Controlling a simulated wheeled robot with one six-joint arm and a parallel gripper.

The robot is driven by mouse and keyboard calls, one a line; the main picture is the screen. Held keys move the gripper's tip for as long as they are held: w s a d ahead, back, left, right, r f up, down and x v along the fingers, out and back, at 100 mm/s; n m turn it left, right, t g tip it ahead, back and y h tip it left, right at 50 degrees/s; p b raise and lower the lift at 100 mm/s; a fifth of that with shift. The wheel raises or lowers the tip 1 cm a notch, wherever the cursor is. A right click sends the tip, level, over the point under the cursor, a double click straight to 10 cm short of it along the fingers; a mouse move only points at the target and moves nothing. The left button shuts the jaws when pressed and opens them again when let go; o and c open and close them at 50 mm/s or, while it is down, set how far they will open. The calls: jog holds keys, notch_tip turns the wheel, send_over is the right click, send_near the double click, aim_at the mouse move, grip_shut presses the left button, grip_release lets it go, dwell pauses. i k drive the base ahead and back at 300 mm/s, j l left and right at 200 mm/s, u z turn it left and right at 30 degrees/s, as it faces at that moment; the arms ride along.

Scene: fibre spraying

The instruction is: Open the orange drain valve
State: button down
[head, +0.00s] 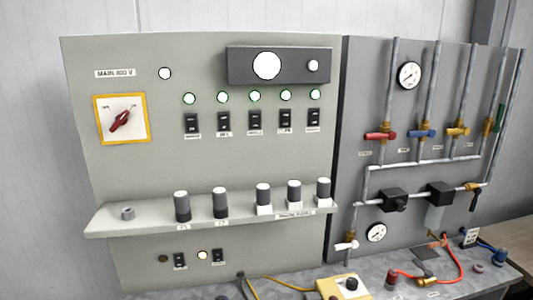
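In the head view, an orange-yellow valve handle (458,130) sits on a vertical pipe on the grey pipe panel at the right. Its handle lies crosswise to the pipe. A red valve handle (380,136) and a blue valve handle (421,133) stand to its left, also crosswise. A green valve handle (499,118) at the far right stands along its pipe. The small labels under the valves are too small to read. My gripper is not in view.
The control panel (80,130) with a red main switch (120,121) fills the left. A ledge (150,222) carrying several knobs juts from it. Gauges (409,75) and black pipe fittings (396,200) are on the pipe panel. The metal bench (290,284) below holds a yellow box (341,287) and hoses.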

aim_at(442, 242)
jog(key=i+l+z, duration=0.8)
jog(key=k+j, duration=0.05)
jog(key=j, duration=0.05)
